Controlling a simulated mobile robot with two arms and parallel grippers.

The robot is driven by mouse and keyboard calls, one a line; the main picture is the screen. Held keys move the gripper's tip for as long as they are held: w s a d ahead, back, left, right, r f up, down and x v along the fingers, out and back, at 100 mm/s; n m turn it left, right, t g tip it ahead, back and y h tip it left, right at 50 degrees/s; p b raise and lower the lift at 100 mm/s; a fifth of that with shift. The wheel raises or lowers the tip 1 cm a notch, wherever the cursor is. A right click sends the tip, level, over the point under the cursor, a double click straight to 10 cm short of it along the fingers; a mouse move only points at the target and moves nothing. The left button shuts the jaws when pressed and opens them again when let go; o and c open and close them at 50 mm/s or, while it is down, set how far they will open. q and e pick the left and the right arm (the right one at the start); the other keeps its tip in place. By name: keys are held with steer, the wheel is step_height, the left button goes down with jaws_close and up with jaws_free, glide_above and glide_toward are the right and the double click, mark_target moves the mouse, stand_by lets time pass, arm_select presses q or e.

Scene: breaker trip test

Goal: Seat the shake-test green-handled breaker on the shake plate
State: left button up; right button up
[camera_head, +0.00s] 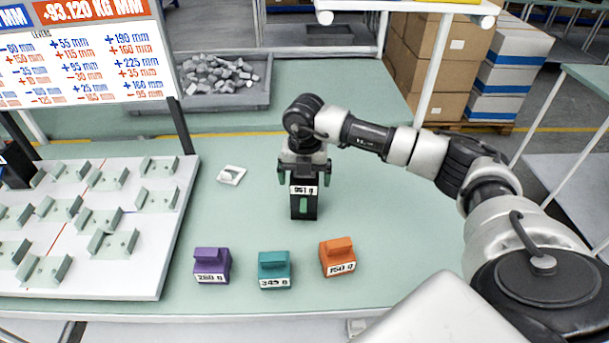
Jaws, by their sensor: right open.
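The green-handled breaker (304,209) is a dark block with a green handle low on its front and a white label that seems to read 951 g. It stands upright on the green table near the middle. My right gripper (305,178) points down at its top, open, with fingers at either side of the upper part. Whether the fingers touch it I cannot tell. The white plate (120,262) at the left, likely the shake plate, carries several pale green brackets and a red line. My left gripper is not in view.
Purple (212,264), teal (274,268) and orange (338,258) labelled blocks stand along the front. A small white item (231,175) lies between plate and breaker. A grey tray of pieces (222,83) and a number board (85,55) stand behind. Table right of the breaker is clear.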

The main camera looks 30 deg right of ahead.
step_height(320, 180, up, 4)
steer(key=shift+r+b, duration=0.2)
steer(key=shift+b, duration=0.85)
step_height(320, 180, up, 6)
steer(key=shift+d+r, duration=0.1)
steer(key=shift+r, duration=0.1)
steer(key=shift+s, duration=0.1)
